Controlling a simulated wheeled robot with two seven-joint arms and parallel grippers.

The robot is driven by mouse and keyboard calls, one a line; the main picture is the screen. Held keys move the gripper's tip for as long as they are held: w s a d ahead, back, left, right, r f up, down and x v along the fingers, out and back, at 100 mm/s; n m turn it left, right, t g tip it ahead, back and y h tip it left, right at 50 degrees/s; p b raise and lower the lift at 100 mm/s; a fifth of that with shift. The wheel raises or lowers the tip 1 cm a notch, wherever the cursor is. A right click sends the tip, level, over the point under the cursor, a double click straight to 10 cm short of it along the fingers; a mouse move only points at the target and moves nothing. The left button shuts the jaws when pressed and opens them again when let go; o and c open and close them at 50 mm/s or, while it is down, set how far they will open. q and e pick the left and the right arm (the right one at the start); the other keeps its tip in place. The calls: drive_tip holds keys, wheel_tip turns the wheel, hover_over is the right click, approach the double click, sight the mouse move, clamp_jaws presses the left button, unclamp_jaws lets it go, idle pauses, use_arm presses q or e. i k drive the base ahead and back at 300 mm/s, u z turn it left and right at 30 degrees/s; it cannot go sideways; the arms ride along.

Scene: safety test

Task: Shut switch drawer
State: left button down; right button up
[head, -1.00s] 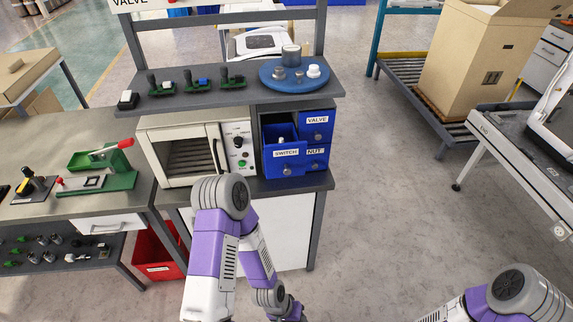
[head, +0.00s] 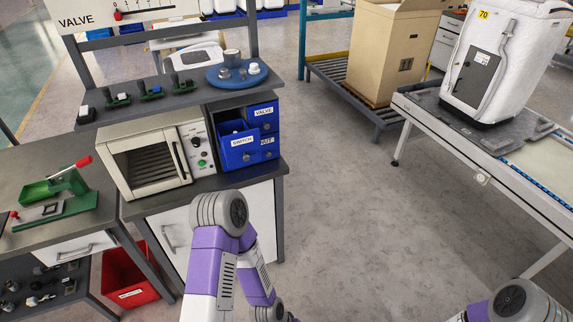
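The switch drawer (head: 240,150) is a blue drawer with a "SWITCH" label and a round knob. It stands pulled out from the blue drawer cabinet (head: 263,109), and its open top shows. The "VALVE" drawer (head: 264,122) and the partly covered "NUT" drawer (head: 269,147) sit beside it, looking flush with the cabinet. My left arm comes up from the bottom, in front of the bench, and bends down again; its gripper is below the picture edge. My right arm shows only at the bottom right corner, and its gripper is out of view.
A white oven (head: 152,158) stands left of the drawers on the bench (head: 140,207). A shelf above holds a blue round tray (head: 214,82) and small green parts. A red bin (head: 118,285) is on the floor at left.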

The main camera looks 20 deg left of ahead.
sight(242, 148)
drive_tip(key=z, duration=0.4)
drive_tip(key=i, duration=0.6)
drive_tip(key=u, duration=1.4)
